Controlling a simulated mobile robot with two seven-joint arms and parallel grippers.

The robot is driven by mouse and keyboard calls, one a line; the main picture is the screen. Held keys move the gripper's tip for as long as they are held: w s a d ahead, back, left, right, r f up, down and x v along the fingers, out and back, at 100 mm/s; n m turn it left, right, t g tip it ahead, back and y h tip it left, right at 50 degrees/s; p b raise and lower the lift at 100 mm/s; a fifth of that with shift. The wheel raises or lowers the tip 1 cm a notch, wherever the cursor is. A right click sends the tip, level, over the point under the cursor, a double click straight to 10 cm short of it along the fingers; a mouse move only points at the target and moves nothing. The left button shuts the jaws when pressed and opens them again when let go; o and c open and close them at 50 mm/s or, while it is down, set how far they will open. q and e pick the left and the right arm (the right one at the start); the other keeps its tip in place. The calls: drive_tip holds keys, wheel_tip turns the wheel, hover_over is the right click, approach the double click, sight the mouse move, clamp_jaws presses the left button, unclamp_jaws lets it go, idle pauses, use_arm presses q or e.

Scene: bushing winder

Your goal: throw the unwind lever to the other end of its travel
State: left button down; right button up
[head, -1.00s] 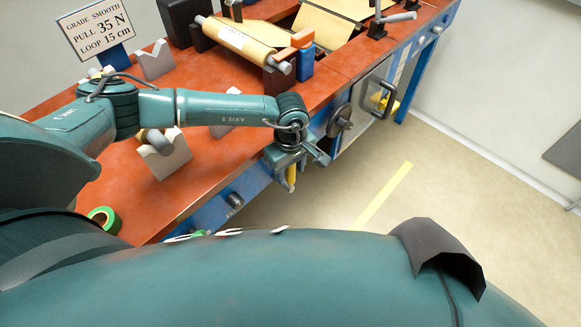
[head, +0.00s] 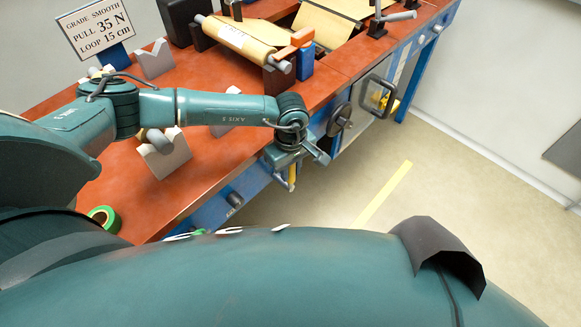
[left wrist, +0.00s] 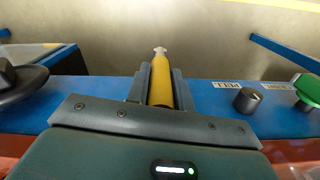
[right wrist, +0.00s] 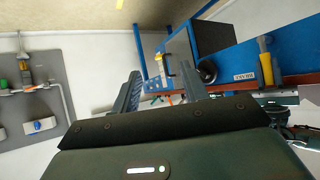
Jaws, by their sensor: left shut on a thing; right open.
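The unwind lever shows as a yellow handle (left wrist: 161,88) with a pale tip in the left wrist view. My left gripper (left wrist: 161,96) is shut around this handle, one finger on each side. In the head view the left gripper (head: 291,161) is at the bench's front edge. A bit of the yellow handle (head: 292,178) shows below it; the lever's pivot is hidden. My right gripper (right wrist: 160,88) is open and empty in the right wrist view, away from the bench. A yellow handle (right wrist: 266,64) also shows at the right there, beside a label.
A dark handwheel (head: 340,120) is on the blue front, right of the left gripper. A dark knob (left wrist: 247,100) and green knob (left wrist: 306,90) are nearby. The red bench top (head: 225,165) carries grey V-blocks (head: 165,155) and a roll (head: 236,38). The floor in front is clear.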

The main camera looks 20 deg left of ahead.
use_arm(q)
drive_tip(key=shift+w+d+f+b, duration=0.1)
drive_tip(key=shift+w+b, duration=0.1)
drive_tip(key=shift+b, duration=0.35)
drive_tip(key=shift+w+d+f+g+y+b, duration=0.35)
drive_tip(key=shift+w+g+b, duration=0.6)
drive_tip(key=shift+b, duration=1.75)
drive_tip(key=shift+w+d+f+g+y+b, duration=0.15)
drive_tip(key=shift+w+g+y+b, duration=0.35)
drive_tip(key=shift+g+b, duration=1.5)
drive_tip(key=shift+w+d+f+g+y+b, duration=0.25)
drive_tip(key=shift+w+b, duration=0.5)
drive_tip(key=shift+b, duration=2.65)
use_arm(e)
drive_tip(key=shift+s+a+f+m+t+y, duration=0.15)
drive_tip(key=shift+f+t+y, duration=0.1)
drive_tip(key=shift+f+t, duration=0.4)
drive_tip(key=shift+w+a+f+m+t+y, duration=0.1)
drive_tip(key=shift+f+t+y, duration=0.1)
drive_tip(key=shift+f+t, duration=0.4)
drive_tip(key=shift+s+a+f+m+t+y, duration=0.15)
drive_tip(key=shift+f+t+y, duration=0.15)
drive_tip(key=shift+f, duration=0.55)
use_arm(q)
drive_tip(key=shift+r, duration=0.1)
use_arm(e)
drive_tip(key=shift+w, duration=0.15)
